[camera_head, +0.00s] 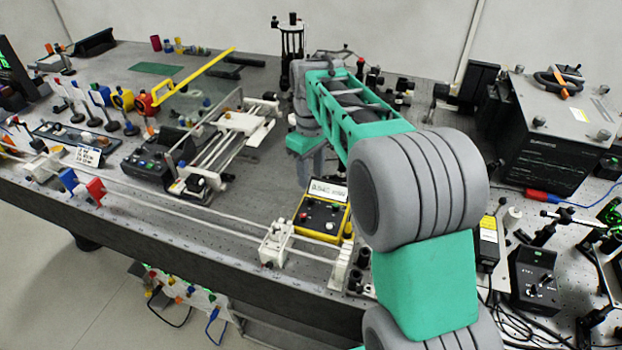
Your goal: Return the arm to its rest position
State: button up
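My arm rises from the lower right of the head view, with grey joints and teal links. It reaches over the middle of the bench and bends down at its far end. My gripper (311,168) hangs over the bench behind the yellow-edged control box (322,217). It is small and partly hidden by my own arm, so its fingers and anything between them are not clear.
The optical bench (235,205) is crowded. A white rail assembly (225,140) stands left of my gripper, a dark post stand (291,45) behind it. A black instrument box (545,135) is at the right. Bare bench surface lies between the rail assembly and the yellow-edged box.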

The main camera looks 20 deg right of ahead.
jog(key=s+f+m+t, duration=0.1)
jog(key=s+m+t, duration=0.2)
jog(key=s, duration=1.6)
jog(key=m, duration=0.3)
jog(key=shift+s+a+f+m+t, duration=0.15)
jog(key=shift+s+a+m+t, duration=0.15)
jog(key=shift+s+a, duration=0.1)
